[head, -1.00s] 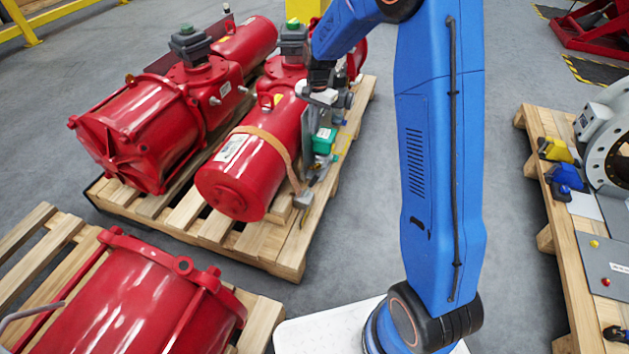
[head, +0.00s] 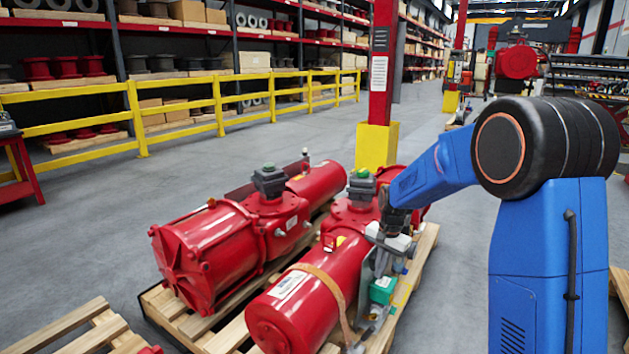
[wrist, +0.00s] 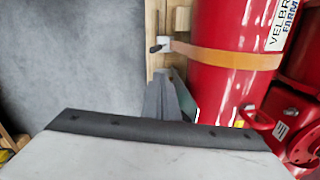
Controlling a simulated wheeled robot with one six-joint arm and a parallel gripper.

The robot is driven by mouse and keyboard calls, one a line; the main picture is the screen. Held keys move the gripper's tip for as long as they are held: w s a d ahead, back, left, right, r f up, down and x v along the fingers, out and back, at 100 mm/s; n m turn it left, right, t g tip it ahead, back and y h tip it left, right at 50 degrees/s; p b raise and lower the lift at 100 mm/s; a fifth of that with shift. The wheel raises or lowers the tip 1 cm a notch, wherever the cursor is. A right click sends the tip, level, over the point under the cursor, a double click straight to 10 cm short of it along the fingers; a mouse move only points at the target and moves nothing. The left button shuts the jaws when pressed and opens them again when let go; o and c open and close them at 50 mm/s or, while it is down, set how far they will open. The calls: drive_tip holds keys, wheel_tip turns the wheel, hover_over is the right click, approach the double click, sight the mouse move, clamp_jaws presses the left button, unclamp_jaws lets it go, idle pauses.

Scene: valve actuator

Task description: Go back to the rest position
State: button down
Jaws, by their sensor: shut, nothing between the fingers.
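My gripper (wrist: 168,96) shows in the wrist view as dark fingers close together beyond a pale housing, shut and empty. In the head view my blue arm reaches left, and its end hangs on the right side of the nearer red actuator (head: 305,303). The fingertips are hard to make out there. In the wrist view the red actuator (wrist: 236,85) lies just right of the fingers; I cannot tell the exact gap. An orange strap (wrist: 225,54) crosses it, with a metal buckle (wrist: 160,45) at the pallet edge.
A second red actuator (head: 205,250) lies to the left on the same wooden pallet (head: 420,262). A red pillar with a yellow base (head: 376,146) stands behind. Yellow railing (head: 140,120) fronts the shelves. Grey floor (head: 90,215) is open at left.

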drive_tip(key=s+d+r+n+t, duration=0.1)
drive_tip(key=s+d+r+n, duration=0.1)
drive_tip(key=s+r, duration=0.65)
drive_tip(key=s+d+r+n+t, duration=0.15)
drive_tip(key=s+r, duration=0.45)
drive_tip(key=s, duration=0.6)
drive_tip(key=s+d+n+t, duration=0.2)
drive_tip(key=s+d+n, duration=0.1)
drive_tip(key=s, duration=1.7)
drive_tip(key=shift+s+d+r+n+h, duration=0.15)
drive_tip(key=shift+s+d+n+h, duration=0.2)
drive_tip(key=shift+n, duration=0.5)
drive_tip(key=shift+w+a, duration=0.2)
